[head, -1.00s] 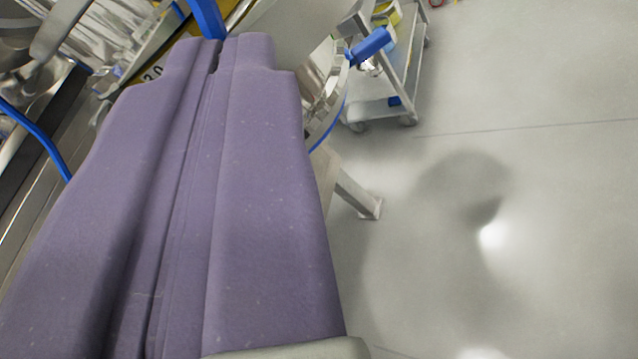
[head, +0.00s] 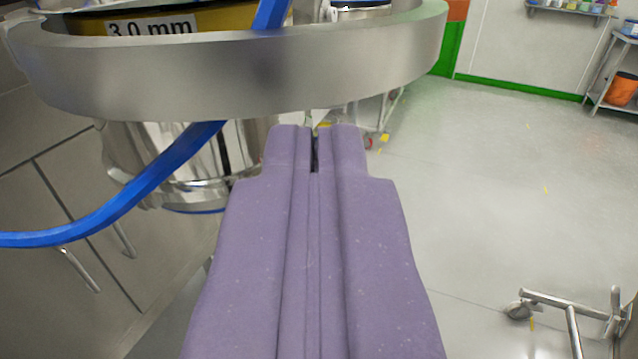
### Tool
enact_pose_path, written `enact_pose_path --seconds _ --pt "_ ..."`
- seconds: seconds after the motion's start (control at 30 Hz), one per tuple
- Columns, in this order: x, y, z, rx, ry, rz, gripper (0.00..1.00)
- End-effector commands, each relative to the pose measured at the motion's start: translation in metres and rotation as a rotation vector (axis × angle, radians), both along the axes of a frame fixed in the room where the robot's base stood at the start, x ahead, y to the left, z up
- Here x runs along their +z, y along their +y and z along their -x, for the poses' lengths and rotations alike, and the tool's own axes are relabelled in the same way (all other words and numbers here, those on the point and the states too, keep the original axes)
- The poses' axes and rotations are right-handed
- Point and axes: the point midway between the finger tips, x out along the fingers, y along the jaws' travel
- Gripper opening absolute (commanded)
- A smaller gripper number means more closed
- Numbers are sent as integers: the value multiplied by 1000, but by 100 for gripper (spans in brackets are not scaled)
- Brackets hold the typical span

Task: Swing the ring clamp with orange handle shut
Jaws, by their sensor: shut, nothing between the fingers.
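My gripper (head: 317,135) is purple, shut and empty, pointing away from me at the middle of the view. A large grey metal ring (head: 240,75) spans the upper left, just above and beyond the fingertips. No orange handle shows on it, so I cannot tell whether it is the ring clamp. A yellow part with a "3.0 mm" label (head: 150,27) shows behind the ring's top edge. I cannot tell whether the gripper touches the ring.
A blue hose (head: 120,205) curves across the left, and a shiny metal vessel (head: 165,150) sits below the ring. Grey cabinets (head: 70,230) stand at left. A metal-legged frame (head: 565,310) is at lower right. An orange bin (head: 622,90) sits on a far-right shelf.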

Motion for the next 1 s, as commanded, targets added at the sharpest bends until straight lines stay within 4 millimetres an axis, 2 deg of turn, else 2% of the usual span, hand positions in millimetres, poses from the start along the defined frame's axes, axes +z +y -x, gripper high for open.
enact_pose_path --seconds 0.1,0.23,0.77,1.0 --pt "-1 1 -18 -1 0 -1 0" --pt "-1 2 -29 0 0 0 0" --pt "-1 0 -35 9 0 -1 0" --pt "-5 -10 -54 95 -1 -1 0"
